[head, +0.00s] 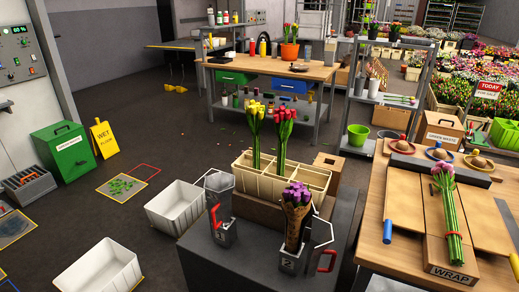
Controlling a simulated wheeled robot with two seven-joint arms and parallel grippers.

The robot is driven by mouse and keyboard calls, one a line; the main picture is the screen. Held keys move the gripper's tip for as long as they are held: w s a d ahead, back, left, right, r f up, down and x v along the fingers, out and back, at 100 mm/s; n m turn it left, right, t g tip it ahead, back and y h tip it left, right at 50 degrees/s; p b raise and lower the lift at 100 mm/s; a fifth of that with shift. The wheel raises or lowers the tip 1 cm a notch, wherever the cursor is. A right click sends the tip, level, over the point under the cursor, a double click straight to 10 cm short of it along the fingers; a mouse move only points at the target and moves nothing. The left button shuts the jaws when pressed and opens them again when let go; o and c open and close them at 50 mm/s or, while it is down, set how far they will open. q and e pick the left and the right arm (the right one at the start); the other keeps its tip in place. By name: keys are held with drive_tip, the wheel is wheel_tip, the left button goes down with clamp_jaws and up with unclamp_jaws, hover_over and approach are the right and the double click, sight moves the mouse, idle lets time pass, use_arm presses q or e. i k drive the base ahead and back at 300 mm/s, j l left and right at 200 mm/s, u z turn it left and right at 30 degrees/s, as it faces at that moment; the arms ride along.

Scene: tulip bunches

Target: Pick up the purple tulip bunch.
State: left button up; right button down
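The purple tulip bunch (297,195) stands upright, its lower part in a brown wrap, in a grey holder (289,263) marked 2 on the dark grey bench top. A hinged frame with a red handle (327,262) stands out to the right of this holder. A similar grey holder (222,235) with a red lever stands to its left, with no flowers seen in it. Yellow tulips (255,135) and red tulips (283,135) stand in the cream divided crate (245,185) behind. Neither of my grippers shows in the head view.
A pink tulip bunch (446,200) lies on the wooden table (375,240) at right, near a block marked WRAP. Cream bins (100,268) stand on the floor at left. A workbench (270,68) and shelf rack stand behind. Dark floor lies open between.

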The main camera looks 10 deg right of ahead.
sight(296, 199)
drive_tip(key=l+u, duration=0.2)
drive_tip(key=l, duration=0.85)
drive_tip(key=l+u, duration=0.15)
drive_tip(key=l, duration=0.9)
drive_tip(key=j, duration=0.2)
drive_tip(key=i+j+z, duration=0.15)
drive_tip(key=j, duration=0.1)
